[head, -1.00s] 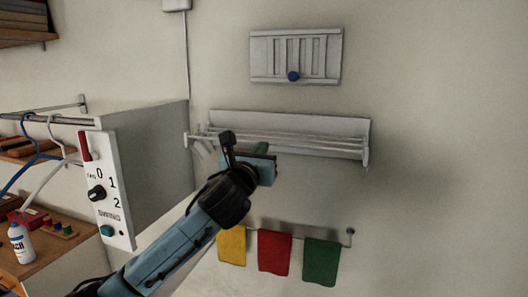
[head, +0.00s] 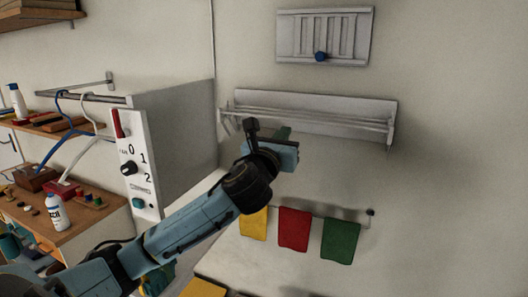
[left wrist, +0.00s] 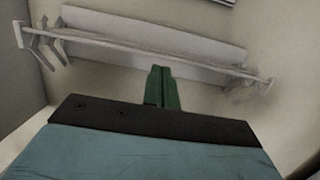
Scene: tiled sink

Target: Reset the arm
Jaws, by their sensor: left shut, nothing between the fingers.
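My left arm (head: 190,230) reaches up from the lower left in the head view. Its gripper (head: 282,133) points toward the white wall rack (head: 350,110), with its green fingers in front of the rack's lower edge. In the left wrist view the green fingers (left wrist: 162,88) are together with nothing between them, and the rack (left wrist: 150,35) spans the wall behind them. I cannot tell the exact gap between fingertips and rack. My right gripper does not show in either view.
A white control panel (head: 140,170) and grey box (head: 178,135) stand left of the arm. Yellow, red (head: 294,230) and green cloths hang below the gripper. A slatted panel (head: 325,38) is above. The right wall is bare.

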